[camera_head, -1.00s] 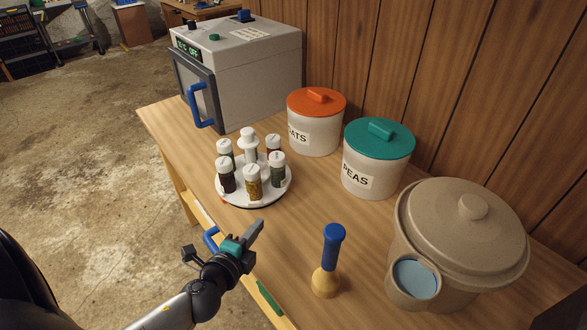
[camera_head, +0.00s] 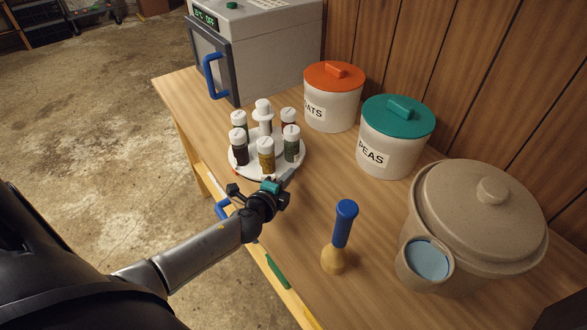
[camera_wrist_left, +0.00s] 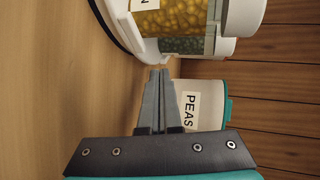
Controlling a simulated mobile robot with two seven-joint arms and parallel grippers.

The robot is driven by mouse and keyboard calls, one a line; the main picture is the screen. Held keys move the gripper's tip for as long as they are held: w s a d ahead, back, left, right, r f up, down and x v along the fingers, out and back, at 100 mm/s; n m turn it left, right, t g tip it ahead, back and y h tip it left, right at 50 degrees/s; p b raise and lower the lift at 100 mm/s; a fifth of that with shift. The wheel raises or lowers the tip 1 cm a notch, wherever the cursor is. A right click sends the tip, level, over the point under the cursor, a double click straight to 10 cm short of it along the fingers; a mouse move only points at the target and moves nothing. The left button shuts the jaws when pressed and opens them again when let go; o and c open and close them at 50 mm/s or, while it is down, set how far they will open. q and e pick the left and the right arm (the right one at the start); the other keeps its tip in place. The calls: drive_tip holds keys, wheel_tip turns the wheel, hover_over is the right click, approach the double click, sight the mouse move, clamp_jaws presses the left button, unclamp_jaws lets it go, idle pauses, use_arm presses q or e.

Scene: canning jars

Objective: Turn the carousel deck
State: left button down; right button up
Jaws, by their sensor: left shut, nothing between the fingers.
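The carousel deck (camera_head: 252,168) is a white round turntable on the wooden bench, in the middle of the head view. It carries several white-capped spice jars, among them a yellow one (camera_head: 266,155), around a white centre knob (camera_head: 263,107). My left gripper (camera_head: 289,174) is shut and empty, its fingertips at the deck's front right rim. In the left wrist view the closed fingers (camera_wrist_left: 159,72) point at the deck's white rim (camera_wrist_left: 116,32), just below the yellow jar (camera_wrist_left: 160,18). I cannot tell whether they touch it. My right gripper is not in view.
Behind the deck are a grey oven (camera_head: 265,45) with a blue handle, an orange-lidded canister (camera_head: 332,105) and a teal-lidded PEAS canister (camera_head: 390,145). A blue-handled tool (camera_head: 342,230) and a large beige lidded pot (camera_head: 480,225) stand to the right. Bench between is clear.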

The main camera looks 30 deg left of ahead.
sight(302, 157)
use_arm(q)
drive_tip(key=shift+w+a, duration=0.2)
drive_tip(key=shift+w, duration=1.45)
drive_tip(key=shift+w+d+r+n+y, duration=0.1)
drive_tip(key=shift+w+n+y, duration=0.4)
drive_tip(key=shift+w+y, duration=0.15)
